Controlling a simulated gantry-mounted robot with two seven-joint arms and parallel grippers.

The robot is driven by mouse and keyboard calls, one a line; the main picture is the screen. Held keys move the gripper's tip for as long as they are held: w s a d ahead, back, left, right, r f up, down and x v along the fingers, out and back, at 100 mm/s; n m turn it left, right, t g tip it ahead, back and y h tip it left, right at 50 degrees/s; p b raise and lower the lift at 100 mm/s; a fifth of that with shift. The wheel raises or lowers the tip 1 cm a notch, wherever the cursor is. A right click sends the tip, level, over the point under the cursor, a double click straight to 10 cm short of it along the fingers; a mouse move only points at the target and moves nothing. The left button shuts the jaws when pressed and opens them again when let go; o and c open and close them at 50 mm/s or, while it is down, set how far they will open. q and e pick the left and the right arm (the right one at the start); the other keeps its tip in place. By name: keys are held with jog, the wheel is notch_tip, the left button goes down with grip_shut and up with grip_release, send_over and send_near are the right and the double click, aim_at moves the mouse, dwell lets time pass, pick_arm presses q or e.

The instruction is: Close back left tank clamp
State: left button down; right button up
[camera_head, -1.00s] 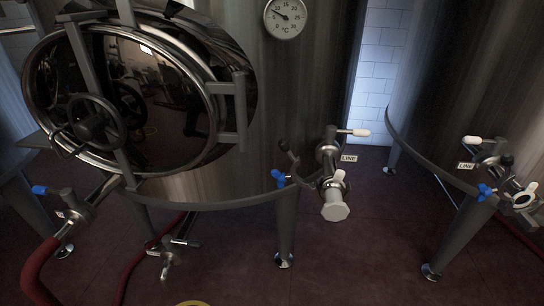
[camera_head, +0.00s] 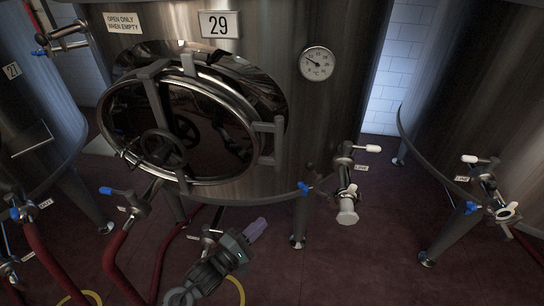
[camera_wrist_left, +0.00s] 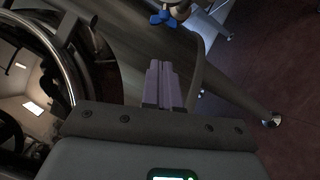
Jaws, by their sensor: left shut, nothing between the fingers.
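My left gripper (camera_head: 256,229) reaches up from the bottom of the head view, its pale purple fingers together and empty. It is in front of the tank marked 29 (camera_head: 240,50), below its round door and left of its outlet valve (camera_head: 345,180). A white-capped fitting (camera_head: 347,213) with a small pale clamp (camera_head: 351,191) hangs from that valve, apart from the gripper. I cannot tell whether the clamp is open or shut, nor which tank is the back left one. The left wrist view shows the shut fingers (camera_wrist_left: 165,86) below a blue handle (camera_wrist_left: 163,18). My right gripper is not in view.
Another tank (camera_head: 440,140) with valve and clamp ring (camera_head: 508,212) stands at right; a tank marked 27 (camera_head: 35,110) stands at left. Red hoses (camera_head: 120,250) run over the floor. A metal leg (camera_head: 300,220) stands between gripper and outlet valve. Floor at lower right is clear.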

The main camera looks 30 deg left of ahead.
aim_at(316, 180)
pick_arm(q)
notch_tip(316, 180, up, 8)
jog(key=w+p, duration=0.3)
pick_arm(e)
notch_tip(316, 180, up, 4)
pick_arm(q)
jog(key=w+d+r+b, duration=0.2)
jog(key=w, duration=0.3)
jog(key=w+d+r+b, duration=0.1)
jog(key=w+d+b, duration=0.2)
jog(key=w, duration=0.3)
jog(key=shift+r+m+t+h+b, duration=0.3)
jog(key=shift+r+t, duration=0.1)
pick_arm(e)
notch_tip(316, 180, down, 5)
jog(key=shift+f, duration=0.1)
